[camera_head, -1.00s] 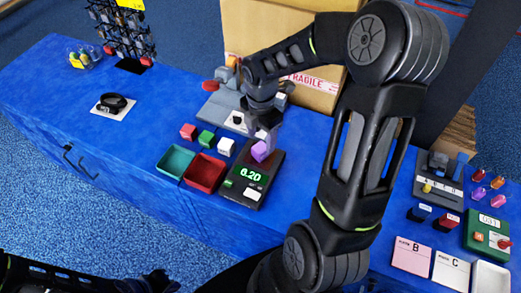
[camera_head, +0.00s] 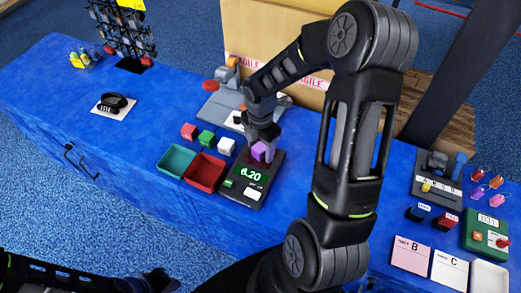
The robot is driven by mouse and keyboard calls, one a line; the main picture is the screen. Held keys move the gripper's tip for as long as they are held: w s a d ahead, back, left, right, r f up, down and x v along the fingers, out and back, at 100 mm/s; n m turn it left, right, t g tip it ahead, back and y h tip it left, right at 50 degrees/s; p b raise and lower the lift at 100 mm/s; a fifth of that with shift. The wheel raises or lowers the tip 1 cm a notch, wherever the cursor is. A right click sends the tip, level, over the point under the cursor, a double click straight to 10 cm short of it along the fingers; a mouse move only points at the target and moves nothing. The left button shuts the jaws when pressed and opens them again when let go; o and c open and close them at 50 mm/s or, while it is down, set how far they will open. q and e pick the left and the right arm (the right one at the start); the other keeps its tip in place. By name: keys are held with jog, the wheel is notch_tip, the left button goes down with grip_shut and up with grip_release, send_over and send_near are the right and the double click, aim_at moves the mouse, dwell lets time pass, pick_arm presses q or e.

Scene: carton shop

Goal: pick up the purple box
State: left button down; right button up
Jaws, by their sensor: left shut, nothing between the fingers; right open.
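The purple box (camera_head: 260,153) sits on the black scale (camera_head: 246,195), whose green display reads 6.20. My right gripper (camera_head: 263,142) points down right at the box, open, with its fingers at the box's upper part. The fingers partly hide the box, and I cannot tell whether they touch it. My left gripper (camera_head: 148,284) is shut and empty, low at the bottom left edge, far from the box.
A red tray (camera_head: 205,172) and a teal tray (camera_head: 175,161) lie left of the scale. A grey device (camera_head: 222,104) and a carton (camera_head: 280,35) are behind.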

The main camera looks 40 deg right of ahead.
jog(key=shift+c, duration=0.2)
grip_shut()
dwell(0.6)
